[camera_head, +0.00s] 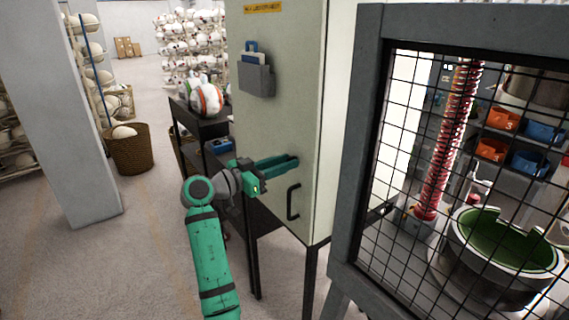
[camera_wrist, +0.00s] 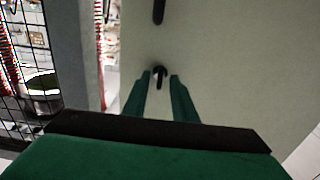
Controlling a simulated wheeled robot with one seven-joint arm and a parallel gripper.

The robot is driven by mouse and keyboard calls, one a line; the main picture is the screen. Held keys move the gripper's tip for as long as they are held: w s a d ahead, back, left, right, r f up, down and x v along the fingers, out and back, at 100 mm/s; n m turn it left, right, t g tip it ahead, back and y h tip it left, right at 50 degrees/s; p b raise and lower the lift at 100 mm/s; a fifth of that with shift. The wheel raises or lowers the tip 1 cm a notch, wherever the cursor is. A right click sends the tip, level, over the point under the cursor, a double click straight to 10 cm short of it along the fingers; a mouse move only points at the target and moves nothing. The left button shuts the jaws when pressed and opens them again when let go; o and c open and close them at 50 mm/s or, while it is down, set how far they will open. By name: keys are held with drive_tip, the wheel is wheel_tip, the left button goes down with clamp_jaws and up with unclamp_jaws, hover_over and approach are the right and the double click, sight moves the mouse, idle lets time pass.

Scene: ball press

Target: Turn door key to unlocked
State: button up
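The door (camera_head: 285,110) is a pale cabinet panel with a black handle (camera_head: 293,202); both also show in the wrist view, the door (camera_wrist: 230,60) and the handle (camera_wrist: 158,10). The key (camera_wrist: 160,75) is a small dark piece on the door, visible in the wrist view and hidden behind my fingers in the head view. My gripper (camera_head: 292,161) is green and reaches up to the door just above the handle. In the wrist view my gripper's fingertips (camera_wrist: 160,77) are apart, one on each side of the key. I cannot tell whether they touch it.
A grey holder (camera_head: 257,79) hangs on the cabinet. A mesh-fronted machine (camera_head: 360,130) with a red spring and a green-lined bowl stands at right. A dark table (camera_head: 200,120) with a ball is behind my arm. A wicker basket (camera_head: 130,150) and a pillar (camera_head: 75,120) stand at left; the floor between is clear.

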drive_tip(key=shift+d, duration=0.15)
drive_tip(key=shift+c, duration=0.6)
clamp_jaws()
